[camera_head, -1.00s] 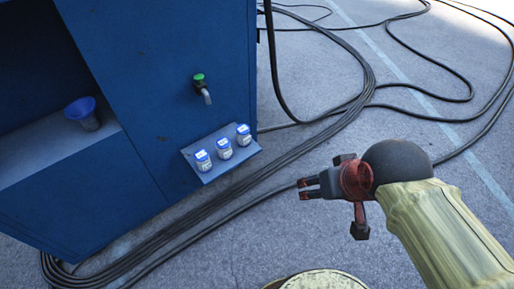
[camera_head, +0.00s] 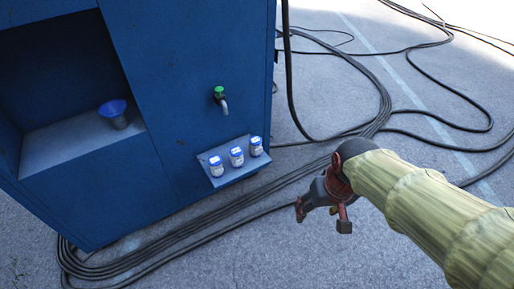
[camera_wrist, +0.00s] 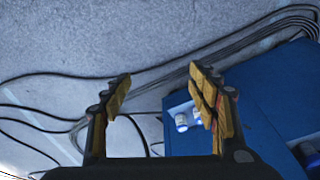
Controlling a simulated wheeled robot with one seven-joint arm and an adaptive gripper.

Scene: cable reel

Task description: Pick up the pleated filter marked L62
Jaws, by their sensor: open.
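Three small white jars with blue lids stand in a row on a small blue ledge (camera_head: 236,176) of the cabinet: a left one (camera_head: 216,167), a middle one (camera_head: 236,157) and a right one (camera_head: 256,146). Their labels are too small to read, so I cannot tell which, if any, is marked L62. No pleats can be made out. My gripper (camera_head: 302,208) is right of and in front of the ledge, apart from the jars. In the wrist view my gripper (camera_wrist: 160,90) is open and empty, with a jar (camera_wrist: 182,122) partly behind its right finger.
The blue cabinet (camera_head: 170,110) stands at left, with a tap (camera_head: 221,98) above the ledge. A recess holds a blue funnel-like cup (camera_head: 114,112). Black cables (camera_head: 190,225) run over the grey floor around the cabinet's base. The space between gripper and ledge looks clear.

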